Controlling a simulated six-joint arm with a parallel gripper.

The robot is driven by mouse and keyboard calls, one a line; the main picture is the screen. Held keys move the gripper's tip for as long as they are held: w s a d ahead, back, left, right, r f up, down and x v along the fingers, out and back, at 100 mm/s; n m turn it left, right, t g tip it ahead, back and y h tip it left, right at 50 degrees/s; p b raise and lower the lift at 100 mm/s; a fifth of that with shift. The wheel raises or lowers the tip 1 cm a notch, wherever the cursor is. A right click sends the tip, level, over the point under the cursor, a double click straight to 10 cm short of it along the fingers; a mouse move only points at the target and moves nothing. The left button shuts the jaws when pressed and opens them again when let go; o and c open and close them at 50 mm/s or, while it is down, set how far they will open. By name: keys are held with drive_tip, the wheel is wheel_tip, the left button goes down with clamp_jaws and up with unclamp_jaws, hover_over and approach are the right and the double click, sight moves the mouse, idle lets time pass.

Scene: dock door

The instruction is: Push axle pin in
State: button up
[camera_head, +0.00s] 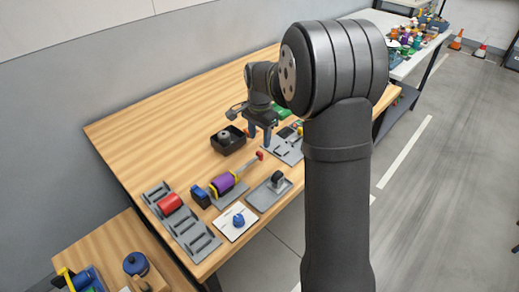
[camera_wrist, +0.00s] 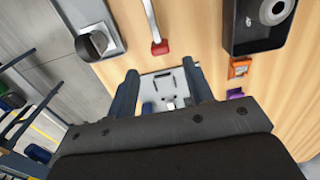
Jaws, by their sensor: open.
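A red-ended grey rod, which looks like the axle pin (camera_head: 260,155), points out from the near stand, its red end toward my gripper. In the wrist view the red end (camera_wrist: 159,47) lies just beyond my fingertips, apart from them. A purple roller (camera_head: 223,184) sits in a grey stand with yellow end pieces, beside a blue block (camera_head: 200,196). I cannot tell how far the rod goes into the roller. My gripper (camera_head: 260,138) is open and empty above the table, and its two fingers show in the wrist view (camera_wrist: 160,72).
A black box (camera_head: 229,149) with a round grey part is left of my gripper. A grey tray (camera_head: 265,200) with a dark part, a white plate (camera_head: 226,231) with a blue knob, and a grey rack (camera_head: 190,235) with a red cylinder (camera_head: 169,204) stand nearer. The left back is clear.

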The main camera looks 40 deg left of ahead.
sight(260, 152)
wheel_tip(260, 152, down, 6)
idle(0.4)
